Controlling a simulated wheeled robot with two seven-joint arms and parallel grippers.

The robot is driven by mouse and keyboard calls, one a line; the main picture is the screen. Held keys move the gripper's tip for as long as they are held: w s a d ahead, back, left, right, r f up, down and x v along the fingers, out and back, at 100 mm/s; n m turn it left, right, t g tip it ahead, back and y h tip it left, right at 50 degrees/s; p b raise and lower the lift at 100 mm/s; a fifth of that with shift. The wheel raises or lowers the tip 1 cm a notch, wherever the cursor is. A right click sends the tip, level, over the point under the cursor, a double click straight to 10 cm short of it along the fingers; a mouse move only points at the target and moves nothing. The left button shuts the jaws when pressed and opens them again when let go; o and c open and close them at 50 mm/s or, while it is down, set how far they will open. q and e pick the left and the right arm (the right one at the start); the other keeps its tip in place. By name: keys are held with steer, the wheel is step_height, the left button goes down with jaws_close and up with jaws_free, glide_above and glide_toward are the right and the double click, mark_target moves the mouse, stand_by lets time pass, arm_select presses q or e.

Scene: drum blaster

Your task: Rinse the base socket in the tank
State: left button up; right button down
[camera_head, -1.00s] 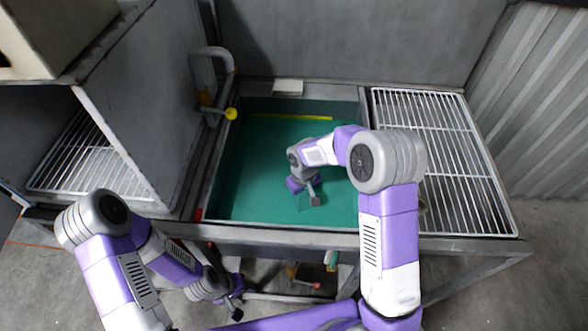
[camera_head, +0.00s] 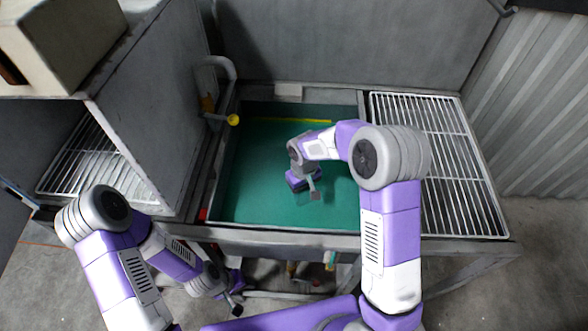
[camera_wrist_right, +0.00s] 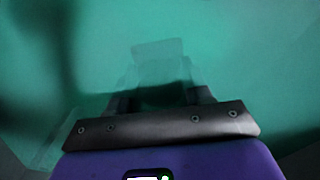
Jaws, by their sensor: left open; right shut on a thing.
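The tank (camera_head: 262,165) is a rectangular basin filled with green liquid, in the middle of the head view. My right gripper (camera_head: 313,193) reaches down into the tank, near its front middle. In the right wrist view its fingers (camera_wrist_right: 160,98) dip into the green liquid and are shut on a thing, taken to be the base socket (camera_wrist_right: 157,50). That shows only as a faint, pale, squarish shape, blurred by the liquid. In the head view it is too small to tell apart. My left gripper (camera_head: 236,305) is open and empty, low in front of the tank.
A wire rack (camera_head: 445,140) lies right of the tank. A grey cabinet (camera_head: 150,110) with another rack (camera_head: 85,165) inside stands left. A curved pipe (camera_head: 222,62) and yellow knob (camera_head: 233,120) stand at the tank's left edge. A wall rises behind.

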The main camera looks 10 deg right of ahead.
step_height(320, 180, up, 22)
steer(key=p, duration=1.6)
stand_by(0.9)
